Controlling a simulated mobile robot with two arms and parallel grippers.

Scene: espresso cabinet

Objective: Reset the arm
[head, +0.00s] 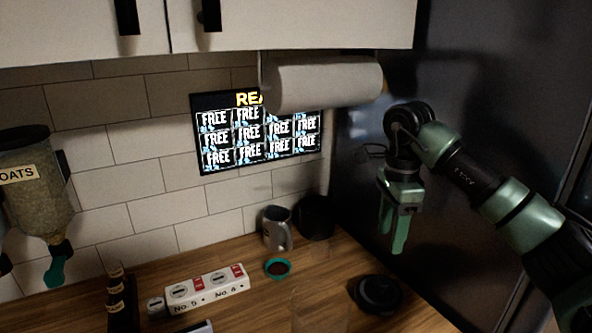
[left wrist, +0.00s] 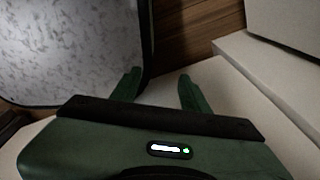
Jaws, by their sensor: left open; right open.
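My right gripper (head: 391,236) hangs from the green and black right arm at the right of the head view. Its fingers point down above the counter, in front of a dark panel. They are apart and nothing shows between them. My left gripper (left wrist: 158,82) shows only in the left wrist view. Its two green fingers are spread with nothing between them, over a pale surface. The left arm is not clearly in the head view.
The wooden counter (head: 235,318) holds a metal pitcher (head: 276,229), a teal-rimmed cup (head: 277,268), a power strip (head: 207,289) and a round black object (head: 378,294). An oats dispenser (head: 35,192) is at left. A paper roll (head: 325,82) hangs under white cabinets (head: 290,25).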

